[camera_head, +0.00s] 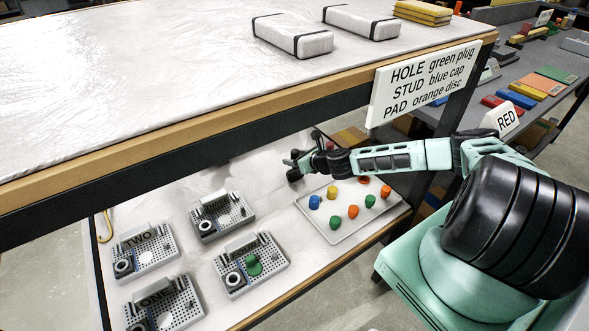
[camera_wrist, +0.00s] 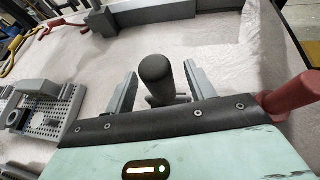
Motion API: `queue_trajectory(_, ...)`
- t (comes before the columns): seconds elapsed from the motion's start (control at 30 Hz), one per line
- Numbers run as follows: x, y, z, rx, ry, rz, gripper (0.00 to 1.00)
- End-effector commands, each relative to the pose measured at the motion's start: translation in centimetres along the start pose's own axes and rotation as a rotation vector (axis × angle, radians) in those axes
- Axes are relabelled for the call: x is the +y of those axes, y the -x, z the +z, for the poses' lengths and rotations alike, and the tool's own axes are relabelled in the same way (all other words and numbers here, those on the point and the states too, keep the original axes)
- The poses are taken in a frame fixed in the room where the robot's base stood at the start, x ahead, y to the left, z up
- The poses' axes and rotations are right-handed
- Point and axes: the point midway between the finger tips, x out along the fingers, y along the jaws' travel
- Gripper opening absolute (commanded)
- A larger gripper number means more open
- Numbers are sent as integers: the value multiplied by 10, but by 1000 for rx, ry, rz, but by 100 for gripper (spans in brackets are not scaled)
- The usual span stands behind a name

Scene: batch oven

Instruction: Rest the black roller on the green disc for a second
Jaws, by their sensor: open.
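The black roller (camera_wrist: 157,78) stands between the two grey fingers of my gripper (camera_wrist: 161,69) in the wrist view. The fingers are open, with a gap visible on each side of the roller; its lower end is partly hidden by the gripper body. In the head view my gripper (camera_head: 297,162) is over the far part of the lower shelf, and a small dark shape below it seems to be the roller (camera_head: 294,175). The green disc (camera_head: 253,266) lies on a grey perforated board (camera_head: 235,283) nearer the front, apart from my gripper.
Several other perforated boards stand to the left, one marked TWO (camera_head: 140,243). A tray (camera_head: 345,233) with coloured plugs lies below my arm. The upper shelf (camera_head: 150,165) overhangs the work area. A red bar (camera_wrist: 292,95) is close right of my gripper in the wrist view.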

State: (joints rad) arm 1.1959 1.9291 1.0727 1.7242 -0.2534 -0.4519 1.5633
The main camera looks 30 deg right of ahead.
Motion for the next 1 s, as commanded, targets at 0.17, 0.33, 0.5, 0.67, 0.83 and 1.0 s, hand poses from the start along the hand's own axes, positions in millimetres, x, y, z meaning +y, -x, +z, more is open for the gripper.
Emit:
queue_trajectory(0.17, 0, 0, 0, 0, 0, 0, 38)
queue_trajectory(0.33, 0, 0, 0, 0, 0, 0, 0)
queue_trajectory(0.5, 0, 1, 2, -1, 0, 0, 0)
queue_trajectory(0.67, 0, 4, 8, -1, 0, 0, 0)
queue_trajectory(0.83, 0, 8, 17, 0, -1, 0, 0)
queue_trajectory(1.0, 0, 12, 26, -1, -1, 1, 0)
